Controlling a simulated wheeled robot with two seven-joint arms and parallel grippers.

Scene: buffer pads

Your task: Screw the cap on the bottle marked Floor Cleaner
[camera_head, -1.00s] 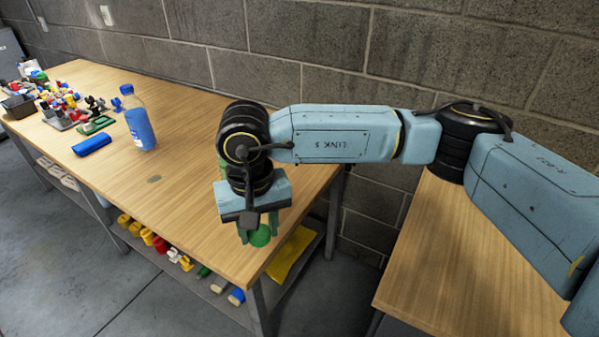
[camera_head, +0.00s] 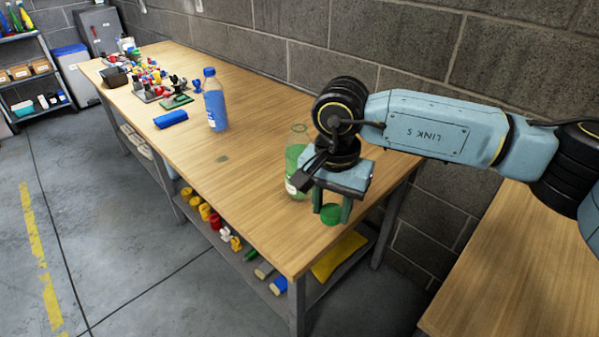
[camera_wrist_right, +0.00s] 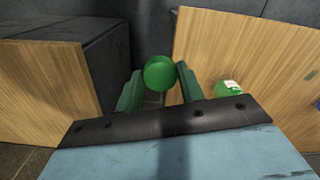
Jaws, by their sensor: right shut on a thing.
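My right gripper (camera_head: 332,207) is shut on a green cap (camera_head: 331,215) and holds it out to the right of a green bottle. In the right wrist view, the cap (camera_wrist_right: 160,73) sits between the two green fingertips (camera_wrist_right: 158,80). The green bottle (camera_head: 295,158) has a clear neck with no cap and stands upright on the wooden table, partly hidden by the gripper. It also shows at the right of the wrist view (camera_wrist_right: 228,89). A blue bottle (camera_head: 215,105) with a blue cap stands farther left. The writing on both labels is too small to read. My left gripper is not in view.
The wooden table (camera_head: 250,215) is clear near its front corner. A blue object (camera_head: 171,119), a green piece (camera_head: 177,101) and a clutter of small coloured parts lie farther back. Several coloured items sit on the shelf below. A block wall runs behind the table.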

